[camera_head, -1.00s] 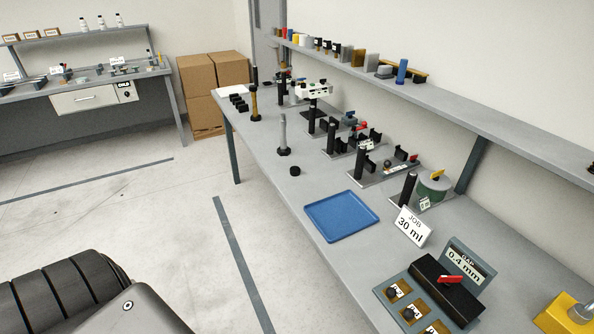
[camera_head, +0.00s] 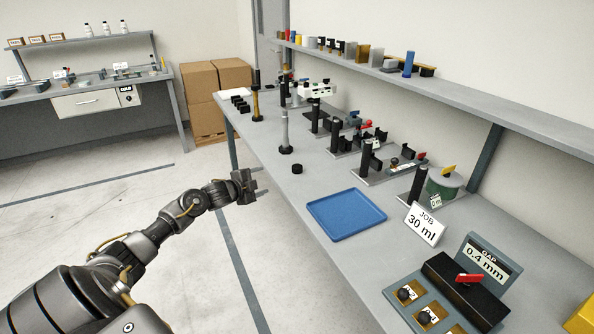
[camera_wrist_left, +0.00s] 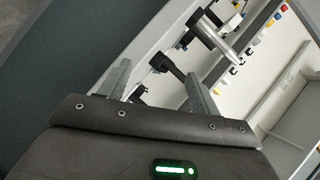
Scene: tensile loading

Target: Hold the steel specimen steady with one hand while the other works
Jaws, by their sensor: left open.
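A silver-grey upright rod on a black base (camera_head: 284,132), which looks like the steel specimen, stands on the grey bench near its left edge. A similar silver cylinder (camera_wrist_left: 208,36) shows beyond the fingers in the left wrist view. My left gripper (camera_head: 262,184) is open and empty, just off the bench's left edge, nearer to me than the rod and apart from it. Its two spread fingers also show in the left wrist view (camera_wrist_left: 160,72). My right gripper is not in view.
A small black disc (camera_head: 297,169) lies between the rod and the blue tray (camera_head: 345,215). Black fixtures (camera_head: 368,160) line the bench's right part. The floor left of the bench is clear.

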